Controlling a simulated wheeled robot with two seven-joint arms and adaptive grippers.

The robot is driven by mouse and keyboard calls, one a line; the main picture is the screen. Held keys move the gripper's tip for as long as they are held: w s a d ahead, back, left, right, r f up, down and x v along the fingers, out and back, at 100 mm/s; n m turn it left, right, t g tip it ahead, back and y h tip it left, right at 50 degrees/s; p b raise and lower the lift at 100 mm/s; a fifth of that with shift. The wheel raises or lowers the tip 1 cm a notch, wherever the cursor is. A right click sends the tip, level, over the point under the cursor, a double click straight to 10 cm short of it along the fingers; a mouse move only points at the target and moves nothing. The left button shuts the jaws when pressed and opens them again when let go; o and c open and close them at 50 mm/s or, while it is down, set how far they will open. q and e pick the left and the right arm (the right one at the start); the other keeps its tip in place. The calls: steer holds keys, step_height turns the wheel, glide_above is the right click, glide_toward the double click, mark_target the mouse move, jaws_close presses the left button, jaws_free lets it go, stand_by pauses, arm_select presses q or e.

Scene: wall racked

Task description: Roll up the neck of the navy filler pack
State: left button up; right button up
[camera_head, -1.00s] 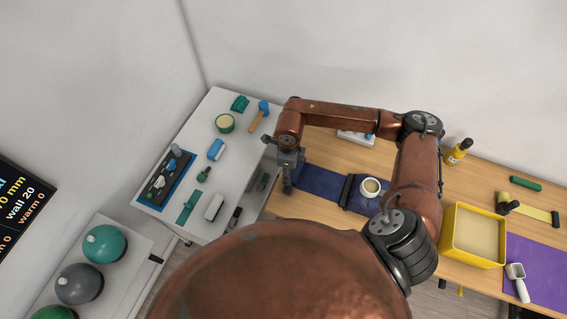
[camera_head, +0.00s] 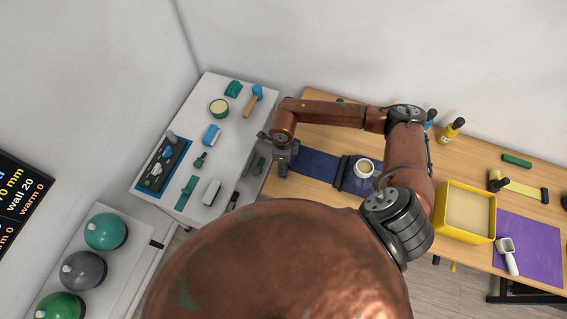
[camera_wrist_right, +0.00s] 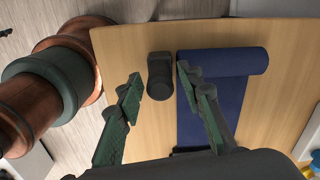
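In the right wrist view the pack (camera_wrist_right: 213,105) ends in a thick roll (camera_wrist_right: 225,62). My right gripper (camera_head: 282,168) is at the pack's left end; in the wrist view its fingers (camera_wrist_right: 158,79) are apart. One finger overlaps the pack's side edge in the picture; contact cannot be told. A dark block (camera_wrist_right: 160,66) shows between the fingertips, beside the roll. My left gripper is not in view.
A white bench (camera_head: 225,135) with several tools stands left, across a gap. Right of the pack are a yellow bin (camera_head: 441,210), a purple mat (camera_head: 535,245) and a white scoop (camera_head: 508,256). Bottles (camera_head: 451,130) stand at the back. My arm spans above the pack.

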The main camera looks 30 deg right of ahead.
jaws_close()
steer(key=shift+s+d, duration=2)
steer(key=shift+s, duration=0.3)
steer(key=shift+s+d, duration=1.95)
steer(key=shift+s, duration=0.3)
steer(key=shift+s+d+p, duration=0.3)
steer(key=shift+s+d, duration=1.4)
steer(key=shift+s, duration=0.25)
steer(key=shift+o, duration=1.4)
jaws_free()
steer(key=shift+r, duration=0.1)
step_height(320, 180, up, 12)
